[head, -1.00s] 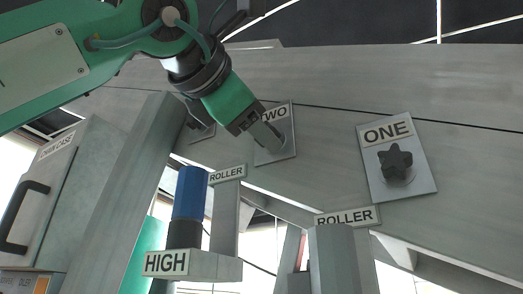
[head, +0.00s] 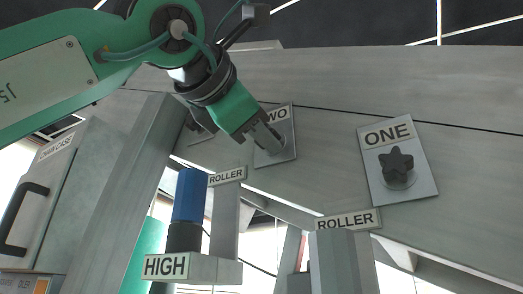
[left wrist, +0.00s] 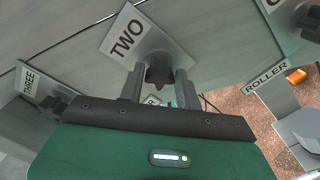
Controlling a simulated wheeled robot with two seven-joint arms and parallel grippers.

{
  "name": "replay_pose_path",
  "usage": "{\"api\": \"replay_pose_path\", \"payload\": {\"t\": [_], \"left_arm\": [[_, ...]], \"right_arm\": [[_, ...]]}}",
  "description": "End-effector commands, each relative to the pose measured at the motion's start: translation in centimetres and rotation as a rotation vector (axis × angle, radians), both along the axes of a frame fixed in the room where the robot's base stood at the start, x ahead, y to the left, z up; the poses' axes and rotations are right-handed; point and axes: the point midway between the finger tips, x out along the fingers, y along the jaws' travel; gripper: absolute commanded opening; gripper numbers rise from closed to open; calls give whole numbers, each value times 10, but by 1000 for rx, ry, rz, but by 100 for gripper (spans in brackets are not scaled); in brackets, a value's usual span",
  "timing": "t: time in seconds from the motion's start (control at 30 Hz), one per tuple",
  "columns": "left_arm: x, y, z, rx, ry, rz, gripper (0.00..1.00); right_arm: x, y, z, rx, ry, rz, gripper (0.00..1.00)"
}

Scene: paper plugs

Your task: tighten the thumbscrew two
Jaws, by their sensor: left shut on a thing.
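The plate marked TWO (head: 287,148) is on the grey panel in the head view, partly covered by my left gripper. My left gripper (head: 272,144) reaches in from the upper left, with its fingertips at this plate. In the left wrist view the dark thumbscrew two (left wrist: 158,75) sits between the two fingers of the left gripper (left wrist: 160,82), below the plate's TWO label (left wrist: 126,40). The fingers are shut on it. In the head view the gripper hides the thumbscrew. My right gripper is not in view.
The plate marked ONE (head: 423,178) with its black star-shaped thumbscrew (head: 396,162) is to the right. A plate marked THREE (left wrist: 30,84) shows in the left wrist view. A blue cylinder (head: 189,195) stands above the HIGH label (head: 166,266), lower left. ROLLER brackets (head: 345,219) stick out below.

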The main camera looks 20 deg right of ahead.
Motion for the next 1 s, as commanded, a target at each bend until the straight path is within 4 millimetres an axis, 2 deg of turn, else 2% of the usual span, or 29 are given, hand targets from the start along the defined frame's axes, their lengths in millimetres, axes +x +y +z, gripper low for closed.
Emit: {"api": "replay_pose_path", "payload": {"t": [0.07, 0.1, 0.27, 1.0], "left_arm": [[0, 0, 0, -1, 0, -1, 10], [0, 0, 0, -1, 0, -1, 32], [0, 0, 0, -1, 0, -1, 1], [0, 0, 2, 148, -189, 0, 0]], "right_arm": [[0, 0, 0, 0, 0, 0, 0], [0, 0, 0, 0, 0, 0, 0], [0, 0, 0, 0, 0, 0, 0], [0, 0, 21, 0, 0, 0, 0]]}}
